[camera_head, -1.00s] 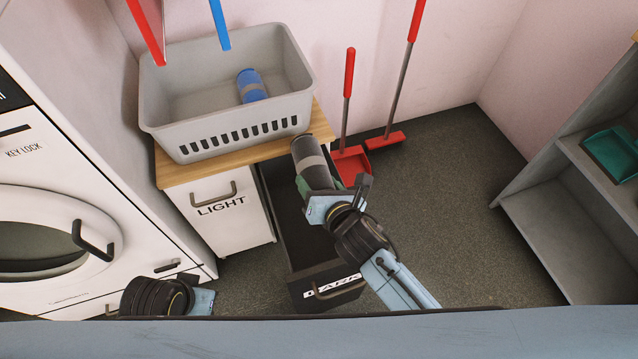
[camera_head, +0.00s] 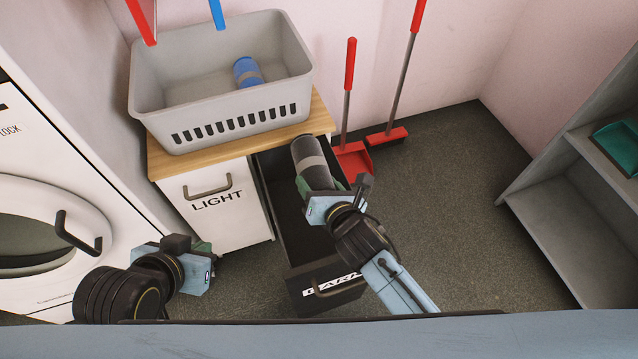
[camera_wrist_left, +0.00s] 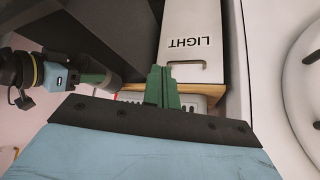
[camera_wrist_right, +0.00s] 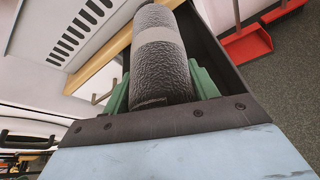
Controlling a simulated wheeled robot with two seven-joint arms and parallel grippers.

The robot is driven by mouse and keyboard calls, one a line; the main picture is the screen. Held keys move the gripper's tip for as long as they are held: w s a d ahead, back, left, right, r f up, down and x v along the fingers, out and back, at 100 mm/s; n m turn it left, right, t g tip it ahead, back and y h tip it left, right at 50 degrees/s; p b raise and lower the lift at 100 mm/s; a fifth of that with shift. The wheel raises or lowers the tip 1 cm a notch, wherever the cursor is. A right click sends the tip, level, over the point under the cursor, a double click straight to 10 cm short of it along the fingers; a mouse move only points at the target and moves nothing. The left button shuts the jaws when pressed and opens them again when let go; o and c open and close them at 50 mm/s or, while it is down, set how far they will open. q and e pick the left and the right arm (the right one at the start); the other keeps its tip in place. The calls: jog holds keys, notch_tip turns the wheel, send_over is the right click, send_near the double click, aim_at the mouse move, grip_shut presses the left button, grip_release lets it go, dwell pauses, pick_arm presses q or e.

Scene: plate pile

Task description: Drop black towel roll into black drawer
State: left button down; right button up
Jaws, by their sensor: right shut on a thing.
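The black towel roll (camera_head: 309,160), dark grey with a light band, is in my right gripper (camera_head: 325,190), which is shut on it. The roll also fills the middle of the right wrist view (camera_wrist_right: 160,60), between the green fingers. It is over the open black drawer (camera_head: 276,190), labelled DARK on its front. Part of the drawer is hidden by the roll and my right arm. My left gripper (camera_head: 204,255) is at the lower left, in front of the white LIGHT drawer, holding nothing. In the left wrist view its green fingers (camera_wrist_left: 162,88) are close together.
A grey basket (camera_head: 220,110) holding a blue roll (camera_head: 247,72) stands on the wooden top. The white LIGHT drawer (camera_head: 215,205) is closed. A washing machine (camera_head: 40,235) is at the left, a red dustpan (camera_head: 353,160) behind, grey shelves (camera_head: 560,220) at the right.

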pick_arm(q)
jog(key=shift+w+d+r+t+h+b, duration=0.15)
jog(key=shift+w+d+r+t, duration=0.1)
jog(key=shift+w+r+t, duration=0.3)
jog(key=shift+w+d+r+t+h+b, duration=0.1)
jog(key=shift+w+d+r+t, duration=0.3)
jog(key=shift+w, duration=0.2)
jog(key=shift+w+d+r+t+h+b, duration=0.15)
jog(key=shift+w+r+t, duration=0.25)
jog(key=shift+w+t, duration=0.2)
pick_arm(e)
jog(key=shift+f, duration=0.35)
jog(key=o, duration=1.2)
jog(key=shift+c, duration=0.2)
jog(key=shift+f, duration=0.1)
pick_arm(q)
jog(key=shift+s, duration=0.1)
pick_arm(e)
jog(key=shift+s, duration=0.1)
